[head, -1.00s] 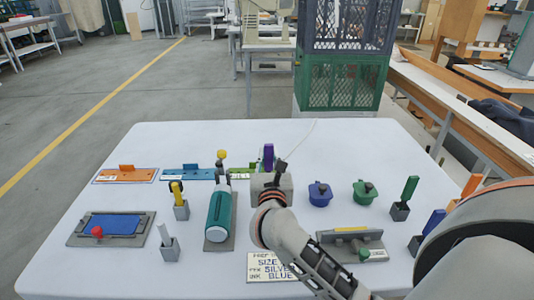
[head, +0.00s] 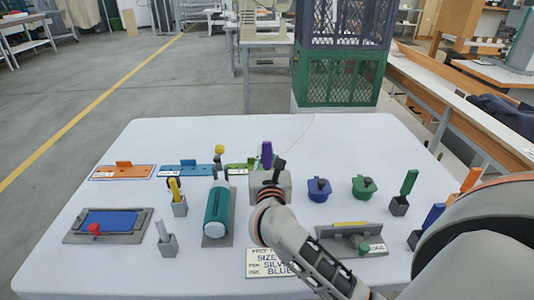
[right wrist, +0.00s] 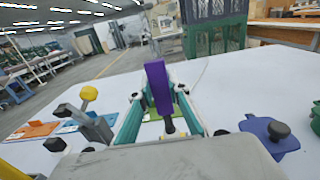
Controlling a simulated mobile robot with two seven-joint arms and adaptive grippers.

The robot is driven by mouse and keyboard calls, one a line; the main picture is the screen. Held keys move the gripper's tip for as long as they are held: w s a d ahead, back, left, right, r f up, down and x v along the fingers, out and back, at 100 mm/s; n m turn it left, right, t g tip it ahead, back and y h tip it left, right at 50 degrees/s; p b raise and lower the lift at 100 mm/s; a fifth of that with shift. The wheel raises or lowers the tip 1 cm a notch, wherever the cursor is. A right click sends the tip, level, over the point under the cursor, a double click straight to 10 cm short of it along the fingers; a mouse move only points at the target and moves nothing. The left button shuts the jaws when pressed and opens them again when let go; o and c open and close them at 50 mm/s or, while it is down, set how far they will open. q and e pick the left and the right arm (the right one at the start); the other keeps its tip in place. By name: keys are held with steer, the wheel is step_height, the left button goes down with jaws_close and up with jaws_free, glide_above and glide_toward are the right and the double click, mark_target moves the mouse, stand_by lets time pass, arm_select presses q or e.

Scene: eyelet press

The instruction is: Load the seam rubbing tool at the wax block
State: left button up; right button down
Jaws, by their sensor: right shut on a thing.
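My right gripper (right wrist: 162,100) is shut on a purple-handled tool (right wrist: 157,80), which stands upright between the fingers. I take it for the seam rubbing tool. In the head view the purple handle (head: 267,154) shows above my right wrist, over the back middle of the table; its lower end is hidden. A yellow bar (head: 350,224) lies on a grey holder (head: 372,236) with a green knob at the right front. It may be the wax block, but I cannot tell for sure. The gripper is well apart from that bar. My left gripper is out of view.
The white table (head: 130,268) holds a teal cylinder (head: 217,208), a blue pad in a grey tray (head: 110,220), a blue pot (head: 319,189), a green pot (head: 364,187) and several upright tools in grey stands. A lettered card (head: 262,262) lies in front. The front left is clear.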

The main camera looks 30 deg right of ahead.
mark_target(267, 142)
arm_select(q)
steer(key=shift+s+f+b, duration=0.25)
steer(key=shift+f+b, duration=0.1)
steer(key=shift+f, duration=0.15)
arm_select(e)
steer(key=shift+f, duration=0.55)
stand_by(0.4)
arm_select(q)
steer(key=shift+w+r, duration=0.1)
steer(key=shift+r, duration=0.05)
arm_select(e)
steer(key=shift+r, duration=0.1)
steer(key=shift+r+p, duration=1.5)
steer(key=shift+r, duration=0.3)
steer(key=shift+r+p, duration=1.45)
steer(key=shift+r, duration=0.25)
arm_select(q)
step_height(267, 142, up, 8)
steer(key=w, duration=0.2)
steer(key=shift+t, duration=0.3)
arm_select(e)
steer(key=shift+f, duration=0.1)
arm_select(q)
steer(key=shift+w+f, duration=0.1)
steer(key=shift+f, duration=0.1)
